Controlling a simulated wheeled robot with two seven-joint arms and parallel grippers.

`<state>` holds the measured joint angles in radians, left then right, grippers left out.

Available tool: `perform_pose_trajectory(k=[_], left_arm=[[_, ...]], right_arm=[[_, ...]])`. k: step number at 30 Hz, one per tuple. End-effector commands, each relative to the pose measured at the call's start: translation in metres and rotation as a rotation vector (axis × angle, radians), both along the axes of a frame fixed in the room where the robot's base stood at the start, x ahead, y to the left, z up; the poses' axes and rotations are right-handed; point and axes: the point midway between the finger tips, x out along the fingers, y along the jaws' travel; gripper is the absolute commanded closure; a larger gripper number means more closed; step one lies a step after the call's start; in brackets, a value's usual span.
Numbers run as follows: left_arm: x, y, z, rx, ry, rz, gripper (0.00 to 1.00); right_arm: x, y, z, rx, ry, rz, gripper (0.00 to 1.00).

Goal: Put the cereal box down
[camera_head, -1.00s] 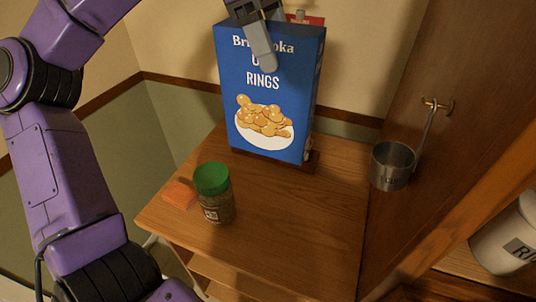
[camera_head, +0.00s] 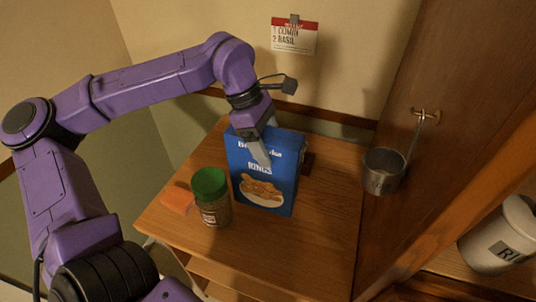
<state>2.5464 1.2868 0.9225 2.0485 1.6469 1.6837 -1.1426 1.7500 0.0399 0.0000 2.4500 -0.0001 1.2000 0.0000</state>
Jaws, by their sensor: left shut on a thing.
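The blue cereal box (camera_head: 263,181) with white lettering and a picture of golden rings in a bowl is upright over the wooden counter (camera_head: 290,245). Its lower edge appears at or very near the counter top; I cannot tell whether it touches. My left gripper (camera_head: 258,148) is shut on the top of the box, with one grey finger lying down its front face. The other finger is hidden behind the box. My right gripper is not in view.
A green-lidded jar (camera_head: 211,197) stands just left of the box, beside an orange block (camera_head: 178,200). A metal measuring cup (camera_head: 384,170) hangs from a hook on the right wooden panel. A note (camera_head: 294,37) hangs on the back wall. The counter's front right is clear.

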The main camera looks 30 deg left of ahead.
Motion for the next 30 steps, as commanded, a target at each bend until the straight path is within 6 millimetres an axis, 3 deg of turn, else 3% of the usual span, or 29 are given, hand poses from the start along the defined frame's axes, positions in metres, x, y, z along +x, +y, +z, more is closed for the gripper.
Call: perform_pose_trajectory(k=[9, 19, 20, 22, 30], left_arm=[[0.000, 0.000, -0.041, -0.001, -0.001, -0.001, 1.00], [0.000, 0.000, -0.046, 0.000, -0.001, -0.001, 1.00], [0.000, 0.000, -0.047, 0.000, 0.001, 0.000, 0.31], [0.000, 0.000, -0.046, 0.000, 0.000, 0.000, 0.08], [0.000, 0.000, -0.045, 0.000, 0.000, 0.000, 0.08]], right_arm=[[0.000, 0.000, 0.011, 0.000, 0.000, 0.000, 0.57], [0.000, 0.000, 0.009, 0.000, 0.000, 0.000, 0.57], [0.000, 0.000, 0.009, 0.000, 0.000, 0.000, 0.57], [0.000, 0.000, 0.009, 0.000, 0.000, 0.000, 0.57], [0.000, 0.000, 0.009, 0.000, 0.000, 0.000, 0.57]])
